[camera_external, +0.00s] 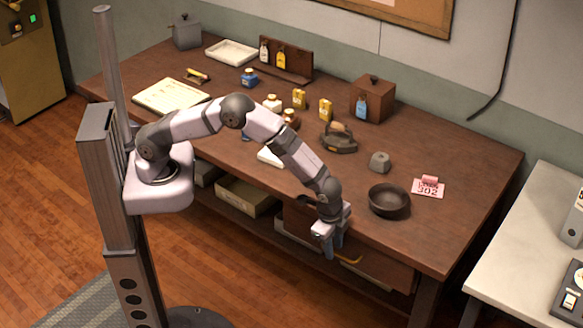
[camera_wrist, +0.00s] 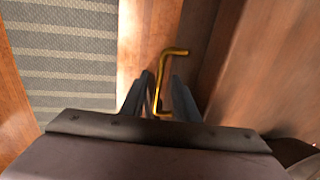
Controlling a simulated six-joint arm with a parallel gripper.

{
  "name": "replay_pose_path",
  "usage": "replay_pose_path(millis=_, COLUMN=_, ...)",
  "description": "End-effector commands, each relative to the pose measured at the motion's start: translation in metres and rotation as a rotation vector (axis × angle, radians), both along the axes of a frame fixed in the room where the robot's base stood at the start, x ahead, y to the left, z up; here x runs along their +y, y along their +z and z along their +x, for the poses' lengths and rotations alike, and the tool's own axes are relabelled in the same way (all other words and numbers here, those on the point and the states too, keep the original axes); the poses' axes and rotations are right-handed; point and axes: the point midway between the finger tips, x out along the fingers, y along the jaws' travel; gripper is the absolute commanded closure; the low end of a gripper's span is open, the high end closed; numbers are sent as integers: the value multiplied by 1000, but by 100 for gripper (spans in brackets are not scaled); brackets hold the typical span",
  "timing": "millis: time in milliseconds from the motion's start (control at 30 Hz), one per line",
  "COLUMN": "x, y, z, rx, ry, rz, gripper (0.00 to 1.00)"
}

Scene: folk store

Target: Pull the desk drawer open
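The desk (camera_external: 455,190) has a brown drawer front (camera_external: 385,268) under its front edge, with a brass bar handle (camera_external: 350,259). The drawer looks shut or nearly so; I cannot tell exactly. My gripper (camera_external: 334,254) points down at the desk's front edge, by the handle's left part. In the wrist view the brass handle (camera_wrist: 160,82) runs between the two fingers of my gripper (camera_wrist: 160,86). The fingers are apart, one on each side of the bar, with narrow gaps showing.
A dark bowl (camera_external: 389,201) stands on the desk just above the drawer, near a pink tag (camera_external: 428,187), a grey weight (camera_external: 380,162) and an iron (camera_external: 339,138). A pale side table (camera_external: 520,235) stands at right. The floor before the drawer looks clear.

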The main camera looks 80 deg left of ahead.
Motion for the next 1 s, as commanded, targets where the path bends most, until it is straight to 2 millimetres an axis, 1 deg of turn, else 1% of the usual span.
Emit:
replay_pose_path(millis=267, x=0, y=-1, z=1, rx=-1, ry=1, rz=-1, gripper=72)
replay_pose_path(millis=300, x=0, y=-1, z=1, rx=-1, ry=1, rz=-1, gripper=82)
replay_pose_path(millis=367, x=0, y=-1, z=0, rx=-1, ry=1, rz=-1, gripper=96)
replay_pose_path(millis=400, x=0, y=-1, z=0, rx=-1, ry=1, rz=-1, gripper=100)
replay_pose_path(millis=633, x=-1, y=-1, z=0, rx=-1, ry=0, rz=-1, gripper=100)
replay_pose_path(millis=767, x=-5, y=-1, z=-5, rx=0, ry=0, rz=0, gripper=100)
replay_pose_path(millis=867, x=-13, y=-1, z=-12, rx=0, ry=-3, rz=-1, gripper=100)
replay_pose_path(millis=1000, x=-30, y=-1, z=-29, rx=2, ry=-4, rz=-1, gripper=100)
